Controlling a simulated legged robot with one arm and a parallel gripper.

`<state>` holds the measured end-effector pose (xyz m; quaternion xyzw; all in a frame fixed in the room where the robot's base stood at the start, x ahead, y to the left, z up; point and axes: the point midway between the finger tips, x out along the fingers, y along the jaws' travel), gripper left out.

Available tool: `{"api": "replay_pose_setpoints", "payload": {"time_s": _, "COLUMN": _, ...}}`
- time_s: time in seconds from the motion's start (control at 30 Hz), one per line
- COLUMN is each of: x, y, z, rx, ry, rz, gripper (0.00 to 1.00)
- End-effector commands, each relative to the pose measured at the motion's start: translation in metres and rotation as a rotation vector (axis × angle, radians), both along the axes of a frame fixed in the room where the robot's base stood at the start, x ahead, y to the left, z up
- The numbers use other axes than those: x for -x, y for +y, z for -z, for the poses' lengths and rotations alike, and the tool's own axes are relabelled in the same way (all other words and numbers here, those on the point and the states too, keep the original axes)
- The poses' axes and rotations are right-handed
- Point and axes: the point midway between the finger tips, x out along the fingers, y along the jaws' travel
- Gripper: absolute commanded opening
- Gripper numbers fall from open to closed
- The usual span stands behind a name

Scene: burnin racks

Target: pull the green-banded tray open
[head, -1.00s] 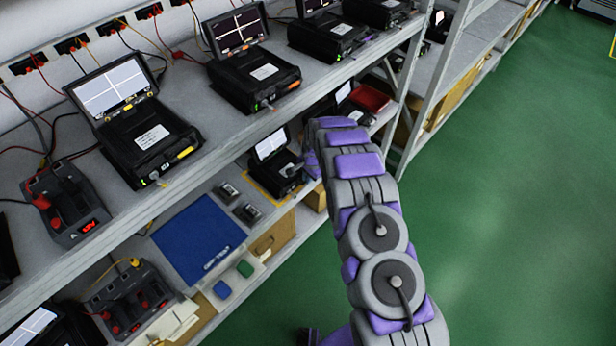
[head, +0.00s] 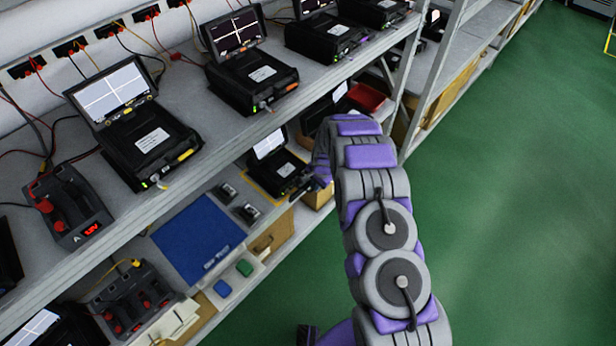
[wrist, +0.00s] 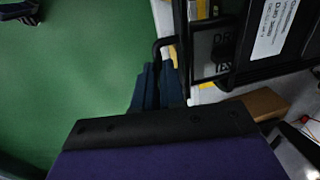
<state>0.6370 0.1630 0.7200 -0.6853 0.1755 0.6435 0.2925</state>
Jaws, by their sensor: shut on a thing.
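A black unit with a lit screen (head: 268,143) stands on the lower shelf, its dark body (head: 277,172) facing the aisle. My gripper (head: 318,178) is at its front right corner, partly hidden by my arm. In the wrist view, my dark blue fingertips (wrist: 158,84) are shut on a thin black handle (wrist: 156,52) that joins the black tray or unit front (wrist: 212,52). A white label (wrist: 275,28) shows on the black body. I see no green band in either view, and I cannot tell how far the tray is out.
A blue mat (head: 197,238) and small grey parts (head: 238,203) lie left of the unit. A red box (head: 366,97) is behind it. A shelf upright (head: 408,95) stands right of my arm. The upper shelf (head: 185,62) holds several similar units. The green floor (head: 510,190) is clear.

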Motion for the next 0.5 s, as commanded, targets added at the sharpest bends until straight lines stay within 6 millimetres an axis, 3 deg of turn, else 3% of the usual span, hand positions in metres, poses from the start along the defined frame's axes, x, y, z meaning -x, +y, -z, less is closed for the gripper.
{"api": "replay_pose_setpoints", "payload": {"time_s": 0.3, "x": 0.038, "y": -0.047, "z": -0.001, "rx": 0.0, "ry": 0.003, "rz": 0.006, "gripper": 0.0}}
{"api": "replay_pose_setpoints", "payload": {"time_s": 0.5, "x": 0.053, "y": -0.064, "z": -0.001, "rx": 0.0, "ry": 0.001, "rz": 0.003, "gripper": 0.0}}
